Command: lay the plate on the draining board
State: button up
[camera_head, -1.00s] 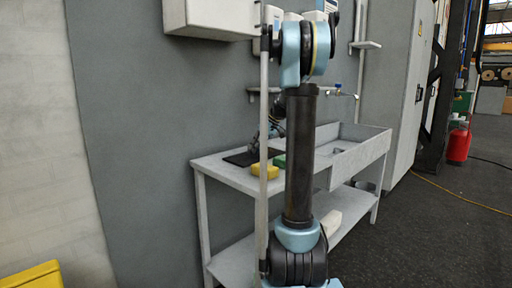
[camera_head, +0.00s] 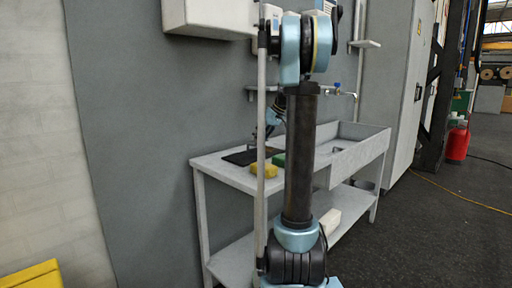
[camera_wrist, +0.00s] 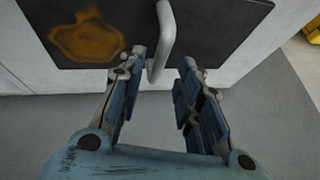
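The plate is a dark flat rectangle (camera_head: 240,157) lying on the left part of the pale sink unit's top, the draining board (camera_head: 208,166). In the wrist view the plate (camera_wrist: 215,35) fills the top, with an orange-brown stain and a pale curved handle (camera_wrist: 165,35). My gripper (camera_wrist: 163,63) has its fingers apart. The handle's near end is between them, closer to the left finger; I cannot tell whether they touch. In the head view my gripper is small and partly hidden behind my arm.
A yellow sponge (camera_head: 264,170) and a green one (camera_head: 279,160) lie right of the plate. The sink basin (camera_head: 350,138) and tap (camera_head: 340,91) are further right. A grey cabinet (camera_head: 210,17) hangs above left. A yellow box (camera_head: 33,275) stands at lower left.

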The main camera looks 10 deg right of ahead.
jog(key=v, duration=0.7)
jog(key=shift+d, duration=0.1)
jog(key=shift+s, duration=0.1)
